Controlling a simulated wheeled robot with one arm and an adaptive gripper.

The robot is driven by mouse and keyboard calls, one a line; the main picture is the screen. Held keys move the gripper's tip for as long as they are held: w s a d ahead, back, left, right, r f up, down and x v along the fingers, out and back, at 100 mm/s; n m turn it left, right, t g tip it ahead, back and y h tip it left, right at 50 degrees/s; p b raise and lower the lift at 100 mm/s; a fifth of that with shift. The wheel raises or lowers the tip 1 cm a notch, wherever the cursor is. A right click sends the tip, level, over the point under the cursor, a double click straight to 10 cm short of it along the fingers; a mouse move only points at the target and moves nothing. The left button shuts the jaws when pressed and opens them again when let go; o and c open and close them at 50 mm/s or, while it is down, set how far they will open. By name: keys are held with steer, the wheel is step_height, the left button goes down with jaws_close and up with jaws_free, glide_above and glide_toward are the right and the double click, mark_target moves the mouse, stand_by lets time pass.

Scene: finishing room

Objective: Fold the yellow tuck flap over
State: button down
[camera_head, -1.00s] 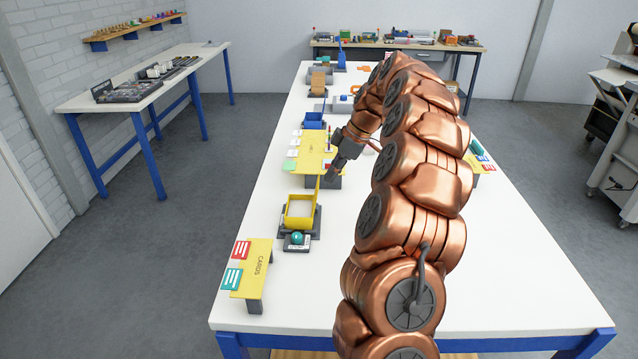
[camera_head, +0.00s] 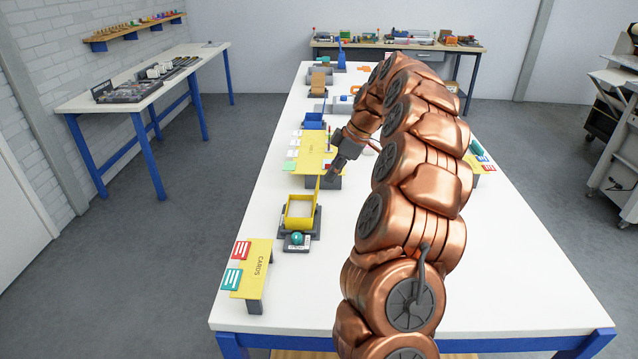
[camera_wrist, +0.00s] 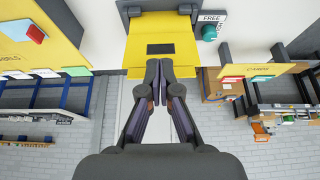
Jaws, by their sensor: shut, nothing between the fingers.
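The yellow box (camera_head: 300,222) sits in a dark fixture (camera_head: 313,234) on the white bench, its top open in the head view. A yellow flap (camera_head: 318,189) stands up at its right side. In the wrist view a yellow panel (camera_wrist: 140,42) with a dark rectangle (camera_wrist: 175,48) fills the upper middle. My gripper (camera_head: 330,184) is just right of the raised flap. In the wrist view my gripper (camera_wrist: 164,64) is shut and empty, its tips overlapping the panel's lower part. I cannot tell whether they touch it.
A green dome (camera_head: 297,238) is on the fixture's front; a FREE label (camera_wrist: 211,18) shows near it in the wrist view. A yellow CARDS stand (camera_head: 256,262) is in front, another yellow stand (camera_head: 311,160) behind. The bench (camera_head: 290,325) is clear at the front.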

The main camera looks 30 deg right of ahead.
steer(key=shift+w+a, duration=0.1)
steer(key=shift+w+a+r+b, duration=0.1)
steer(key=shift+w+a+b, duration=0.15)
steer(key=shift+a+b, duration=0.1)
stand_by(0.3)
steer(key=shift+w+a+b, duration=0.4)
steer(key=shift+a+b, duration=0.1)
steer(key=shift+b, duration=0.35)
stand_by(0.7)
steer(key=shift+w+a+f+b, duration=0.15)
steer(key=shift+f+b, duration=0.25)
steer(key=shift+b, duration=0.25)
stand_by(0.5)
steer(key=shift+a+f+b, duration=0.15)
steer(key=shift+f+b, duration=0.05)
steer(key=shift+b, duration=0.1)
steer(key=shift+f, duration=0.2)
stand_by(0.7)
steer(key=shift+r, duration=0.15)
